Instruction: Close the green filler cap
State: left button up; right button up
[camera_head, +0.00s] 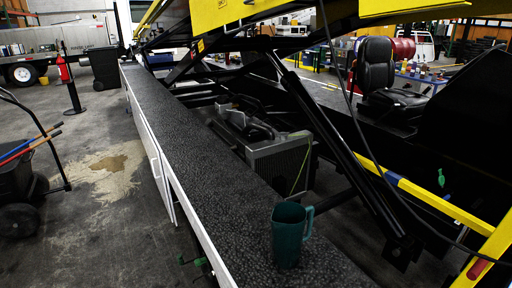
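A small green part (190,261) juts from the side of the loader below the black deck, at the bottom edge of the picture. Another small green piece (441,178) shows against the dark bodywork at the right. Both are too small to tell which is the filler cap, or whether it is open or closed. Neither of my grippers is in view.
A teal jug (287,240) with a handle stands upright on the long black deck (215,165). A yellow rail and a black slanted strut (345,155) are at the right. A dark cart (20,180) stands at the left. The floor between cart and loader is clear, with a stain.

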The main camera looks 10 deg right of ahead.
aim_at(441, 181)
jog(key=z, duration=1.6)
jog(key=l, duration=1.15)
jog(key=i+l, duration=0.2)
jog(key=l, duration=0.2)
jog(key=i+l, duration=0.25)
jog(key=l, duration=0.15)
jog(key=i+l, duration=0.2)
jog(key=l, duration=0.2)
jog(key=i+l+u, duration=0.1)
jog(key=i+l, duration=0.15)
jog(key=l, duration=0.15)
jog(key=i+l, duration=0.2)
jog(key=l, duration=0.2)
